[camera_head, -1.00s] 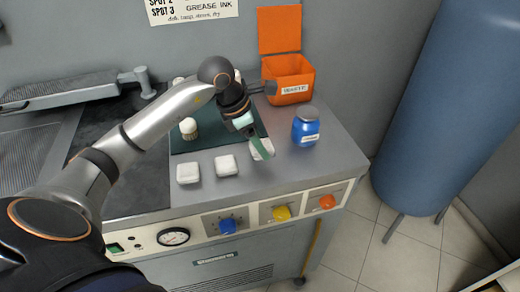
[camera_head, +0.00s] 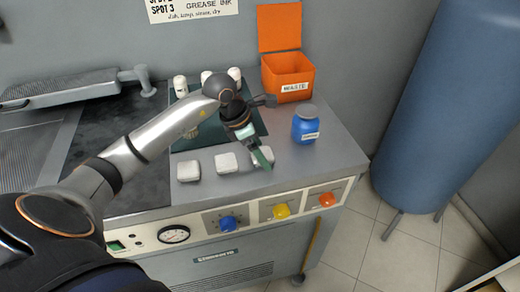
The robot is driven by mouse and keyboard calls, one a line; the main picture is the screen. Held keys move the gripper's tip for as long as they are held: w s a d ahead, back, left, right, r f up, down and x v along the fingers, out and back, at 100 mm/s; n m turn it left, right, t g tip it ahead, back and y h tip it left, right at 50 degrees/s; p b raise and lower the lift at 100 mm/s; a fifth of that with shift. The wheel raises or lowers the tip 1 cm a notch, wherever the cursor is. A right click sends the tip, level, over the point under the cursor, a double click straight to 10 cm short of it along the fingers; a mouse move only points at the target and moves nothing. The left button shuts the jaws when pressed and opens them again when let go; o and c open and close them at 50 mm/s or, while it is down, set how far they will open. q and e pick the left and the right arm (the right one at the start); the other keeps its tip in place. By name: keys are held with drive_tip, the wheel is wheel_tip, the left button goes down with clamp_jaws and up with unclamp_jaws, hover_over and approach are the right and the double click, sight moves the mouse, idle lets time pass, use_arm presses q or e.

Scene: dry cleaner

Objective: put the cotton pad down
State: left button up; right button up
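Three white cotton pads lie in a row on the grey counter along the front of the dark green mat (camera_head: 188,144): a left pad (camera_head: 188,171), a middle pad (camera_head: 226,163) and a right pad (camera_head: 268,154). My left gripper (camera_head: 262,158) points down at the right pad, and a green finger covers part of it. The pad looks level with the other two. I cannot tell whether the fingers are closed on it or whether it touches the counter. My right gripper is out of view.
An orange waste bin (camera_head: 288,80) with its lid up stands at the back right. A blue jar (camera_head: 306,124) stands right of my gripper. Several small white-topped bottles stand on the mat. Knobs line the front panel. The counter's front right corner is clear.

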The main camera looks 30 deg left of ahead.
use_arm(q)
drive_tip(key=shift+a+r, duration=0.1)
drive_tip(key=shift+r, duration=0.3)
drive_tip(key=v, duration=1.1)
drive_tip(key=shift+r, duration=0.25)
